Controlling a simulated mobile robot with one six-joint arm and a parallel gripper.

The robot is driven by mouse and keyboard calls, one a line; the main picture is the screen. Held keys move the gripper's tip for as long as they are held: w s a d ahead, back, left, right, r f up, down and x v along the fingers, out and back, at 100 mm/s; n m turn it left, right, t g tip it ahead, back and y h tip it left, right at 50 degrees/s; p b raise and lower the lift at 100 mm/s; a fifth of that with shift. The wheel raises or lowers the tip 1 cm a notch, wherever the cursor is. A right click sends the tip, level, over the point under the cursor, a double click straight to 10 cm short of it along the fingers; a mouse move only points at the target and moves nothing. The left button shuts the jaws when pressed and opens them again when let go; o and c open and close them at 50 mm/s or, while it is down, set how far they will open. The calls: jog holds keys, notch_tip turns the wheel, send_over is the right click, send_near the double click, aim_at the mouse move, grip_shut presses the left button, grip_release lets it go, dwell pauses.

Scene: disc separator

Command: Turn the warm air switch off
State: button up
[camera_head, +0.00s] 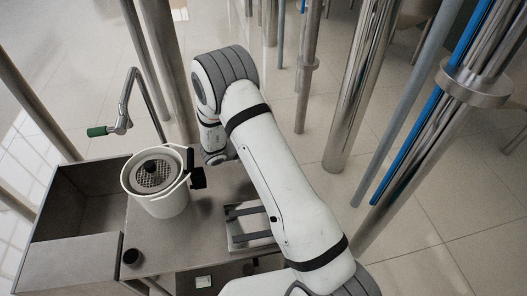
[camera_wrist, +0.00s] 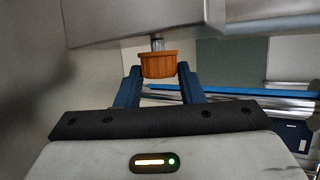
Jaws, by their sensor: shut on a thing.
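An orange knob (camera_wrist: 158,65) with a ridged side sits on a short metal stem under a grey metal panel (camera_wrist: 130,22) in the wrist view. No label is readable, so I cannot tell from its markings that it is the warm air switch. My gripper (camera_wrist: 159,73) has its blue fingers on either side of the knob and is shut on it. The knob's far side is hidden. In the head view my white arm reaches over the bench and hides most of the wrist area. I cannot make out the knob there.
A white bucket (camera_head: 157,207) with a perforated metal insert stands on the metal bench (camera_head: 165,255), close to my wrist. An open metal basin (camera_head: 62,212) is at left. Several vertical pipes stand at right.

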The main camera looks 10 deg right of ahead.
jog(key=b, duration=0.1)
jog(key=h+b, duration=0.1)
jog(key=shift+a+f+n+h+b, duration=0.1)
jog(key=shift+f+n+h+b, duration=0.2)
jog(key=shift+b, duration=0.05)
jog(key=shift+r, duration=0.1)
jog(key=o, duration=1)
